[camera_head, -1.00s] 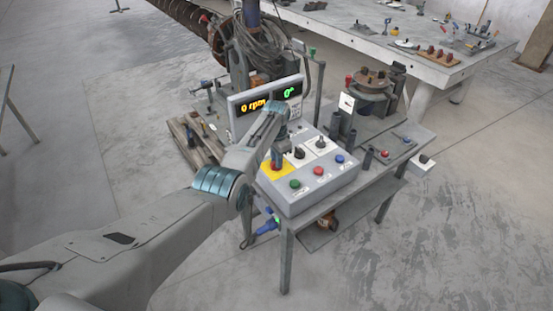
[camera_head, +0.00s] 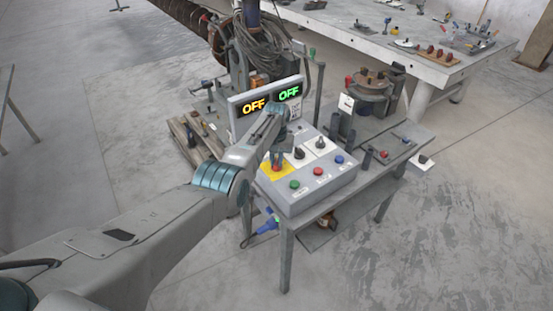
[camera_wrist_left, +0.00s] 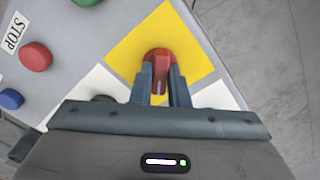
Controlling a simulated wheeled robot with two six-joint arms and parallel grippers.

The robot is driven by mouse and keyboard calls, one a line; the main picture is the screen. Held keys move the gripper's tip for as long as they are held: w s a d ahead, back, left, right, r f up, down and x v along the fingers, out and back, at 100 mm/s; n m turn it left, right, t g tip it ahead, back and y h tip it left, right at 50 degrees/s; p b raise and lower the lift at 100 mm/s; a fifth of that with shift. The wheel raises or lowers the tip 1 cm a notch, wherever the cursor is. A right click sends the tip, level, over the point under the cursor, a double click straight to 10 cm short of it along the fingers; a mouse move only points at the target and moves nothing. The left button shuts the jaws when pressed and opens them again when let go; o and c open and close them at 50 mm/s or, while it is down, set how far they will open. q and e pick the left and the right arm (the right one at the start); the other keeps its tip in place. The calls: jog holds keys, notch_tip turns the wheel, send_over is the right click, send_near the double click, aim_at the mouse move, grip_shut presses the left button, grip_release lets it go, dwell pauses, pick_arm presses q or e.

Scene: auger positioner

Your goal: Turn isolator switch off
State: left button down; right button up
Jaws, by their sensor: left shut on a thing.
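The isolator switch is a red rotary knob (camera_wrist_left: 160,62) on a yellow square plate (camera_wrist_left: 190,35) of the grey control box. In the left wrist view my left gripper (camera_wrist_left: 160,85) has its two fingers on either side of the knob's red handle, shut on it. In the head view the gripper (camera_head: 277,160) reaches down onto the yellow plate (camera_head: 267,174) and mostly hides the knob. The display (camera_head: 270,98) behind the box reads OFF in orange and OFF in green. My right gripper is in neither view.
The control box (camera_head: 312,194) also carries green (camera_head: 294,185), red (camera_head: 318,171) and blue (camera_head: 339,159) buttons and black knobs (camera_head: 299,153) on white plates. It stands on a metal table. A long workbench (camera_head: 380,45) stands behind. Open floor lies at the right.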

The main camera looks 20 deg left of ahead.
aim_at(277, 161)
pick_arm(q)
jog(key=n, duration=0.4)
jog(key=shift+n, duration=2.3)
jog(key=c, duration=1.4)
grip_release()
jog(key=shift+r+p, duration=0.3)
jog(key=shift+r, duration=0.15)
notch_tip(277, 161, up, 10)
jog(key=b, duration=0.2)
jog(key=shift+f, duration=0.1)
